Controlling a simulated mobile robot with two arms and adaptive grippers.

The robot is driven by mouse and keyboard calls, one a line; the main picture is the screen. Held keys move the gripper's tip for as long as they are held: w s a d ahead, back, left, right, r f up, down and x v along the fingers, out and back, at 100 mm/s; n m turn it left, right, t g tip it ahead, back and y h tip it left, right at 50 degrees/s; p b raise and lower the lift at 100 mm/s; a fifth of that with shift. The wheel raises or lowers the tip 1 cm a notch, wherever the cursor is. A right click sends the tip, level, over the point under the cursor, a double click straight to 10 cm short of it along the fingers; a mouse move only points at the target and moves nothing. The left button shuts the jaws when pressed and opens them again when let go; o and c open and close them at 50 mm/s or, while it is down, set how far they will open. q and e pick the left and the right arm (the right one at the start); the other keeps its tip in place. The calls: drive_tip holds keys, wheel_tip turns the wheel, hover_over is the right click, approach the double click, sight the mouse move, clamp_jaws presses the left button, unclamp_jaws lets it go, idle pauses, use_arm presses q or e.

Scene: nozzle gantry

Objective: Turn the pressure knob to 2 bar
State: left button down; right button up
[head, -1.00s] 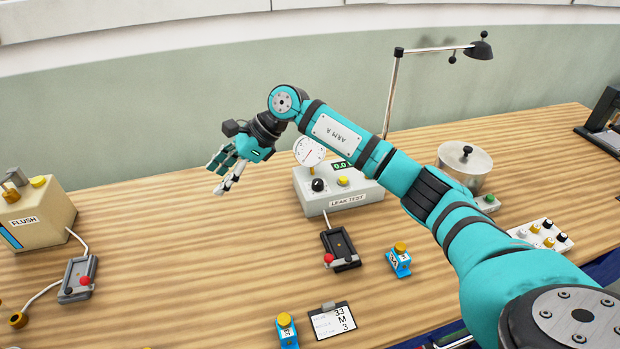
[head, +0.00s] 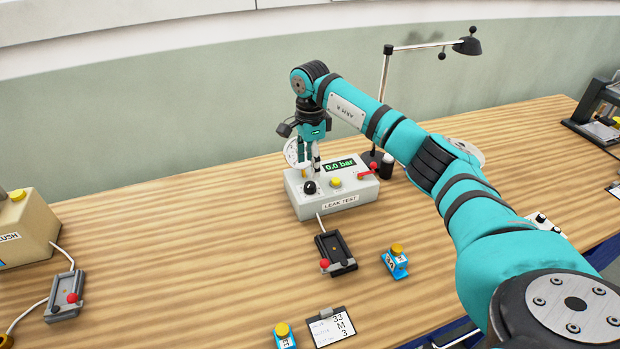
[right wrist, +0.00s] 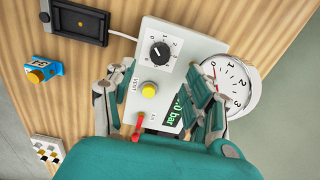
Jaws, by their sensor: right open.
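The leak test box (head: 345,201) is pale grey and stands on the bench. It carries a black pressure knob (head: 309,187) at its front left, which also shows in the right wrist view (right wrist: 159,56) with a white mark and a numbered scale; I cannot read its exact setting. The green display (head: 339,166) reads 0.0 bar. The round gauge (right wrist: 228,85) is partly covered by a finger. My right gripper (head: 310,172) points down over the box, just behind the knob. In the right wrist view its fingers (right wrist: 153,88) are apart and empty. My left gripper is out of view.
A yellow button (right wrist: 149,89) and red lever (head: 367,170) are on the box. A dark tray (head: 335,252) with a red knob lies in front, beside a blue-and-yellow part (head: 396,260). A lamp (head: 467,46) stands behind.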

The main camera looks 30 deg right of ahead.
sight(310, 184)
wheel_tip(310, 184, down, 7)
drive_tip(key=shift+p, duration=0.65)
clamp_jaws()
